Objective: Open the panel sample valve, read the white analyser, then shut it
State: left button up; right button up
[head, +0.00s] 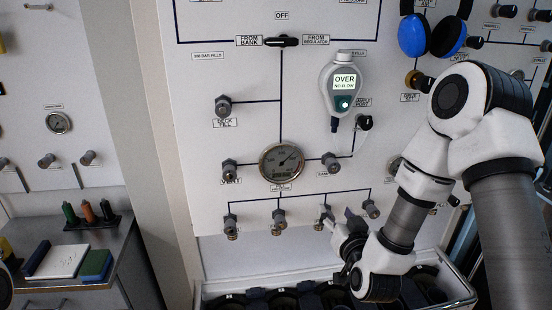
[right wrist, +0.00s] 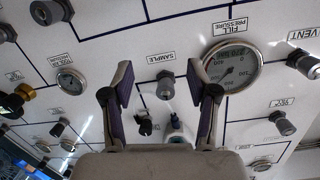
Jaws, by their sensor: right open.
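The sample valve (head: 330,161) is a small grey knob on the white panel, right of the round gauge. In the right wrist view the sample valve (right wrist: 166,84) shows between my spread fingertips, under its SAMPLE label. My right gripper (head: 338,218) is open and empty, below the valve in the head view and apart from it. The right gripper's two fingers (right wrist: 160,88) also show in the wrist view. The white analyser (head: 341,85) hangs on the panel above the valve. Its green screen reads OVER, NO FLOW. My left gripper is not in view.
The pressure gauge (head: 281,162) sits left of the sample valve. A dark knob (head: 365,122) sits below the analyser. A row of lower valves (head: 280,219) is close to my right gripper. Blue ear defenders (head: 447,37) hang at upper right. A bench (head: 100,262) stands at left.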

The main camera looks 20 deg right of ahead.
aim_at(334, 169)
notch_tip(334, 169, up, 8)
jog(key=d+m+t+p, duration=0.1)
jog(key=shift+h, duration=0.4)
jog(key=p+x, duration=0.1)
jog(key=x, duration=0.1)
jog(key=p+x, duration=0.1)
jog(key=x, duration=0.5)
jog(key=shift+a+f+p, duration=0.15)
jog(key=shift+f+p, duration=0.1)
jog(key=shift+p, duration=0.15)
jog(key=shift+w, duration=0.15)
jog(key=shift+s+r, duration=0.2)
jog(key=shift+s, duration=0.2)
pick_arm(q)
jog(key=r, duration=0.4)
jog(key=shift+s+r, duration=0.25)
pick_arm(e)
jog(key=shift+w+f, duration=0.1)
grip_shut()
